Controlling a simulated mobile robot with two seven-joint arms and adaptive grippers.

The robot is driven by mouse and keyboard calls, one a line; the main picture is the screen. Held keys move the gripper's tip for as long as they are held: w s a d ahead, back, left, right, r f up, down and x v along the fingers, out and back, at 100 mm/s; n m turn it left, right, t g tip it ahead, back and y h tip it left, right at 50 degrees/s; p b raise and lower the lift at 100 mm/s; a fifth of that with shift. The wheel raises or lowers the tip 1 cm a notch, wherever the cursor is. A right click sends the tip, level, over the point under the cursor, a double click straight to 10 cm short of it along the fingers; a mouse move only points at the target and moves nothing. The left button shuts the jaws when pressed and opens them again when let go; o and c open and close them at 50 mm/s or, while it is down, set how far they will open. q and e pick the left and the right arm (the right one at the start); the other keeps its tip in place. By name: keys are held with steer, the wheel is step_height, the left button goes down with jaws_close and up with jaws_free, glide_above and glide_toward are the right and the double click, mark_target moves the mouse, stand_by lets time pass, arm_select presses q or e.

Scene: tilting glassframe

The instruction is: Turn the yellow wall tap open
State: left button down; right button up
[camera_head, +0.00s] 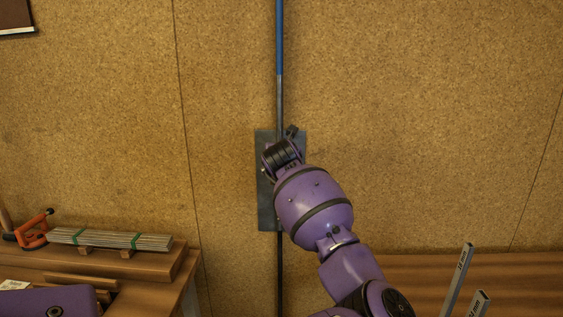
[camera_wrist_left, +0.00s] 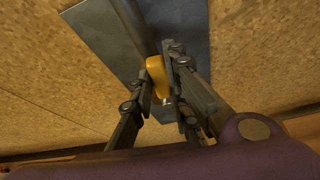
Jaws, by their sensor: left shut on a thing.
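The yellow tap (camera_wrist_left: 157,80) shows in the left wrist view, in front of a grey metal plate on the wall. My left gripper (camera_wrist_left: 160,68) is shut on the tap's yellow handle, with one dark finger on each side of it. A small metal fitting shows just below the handle. In the head view my left gripper (camera_head: 283,152) is at the grey plate (camera_head: 265,205). There my own wrist and gripper hide the tap. My right gripper is not in view.
A vertical pipe (camera_head: 279,100), blue at its top, runs down the chipboard wall through the plate. At lower left a bench holds an orange clamp (camera_head: 32,232) and a bundle of strips (camera_head: 110,239). Metal bars (camera_head: 458,276) stand at lower right. The wall beside the plate is bare.

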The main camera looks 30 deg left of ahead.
arm_select(q)
steer(key=c, duration=1.7)
jaws_free()
steer(key=v, duration=1.2)
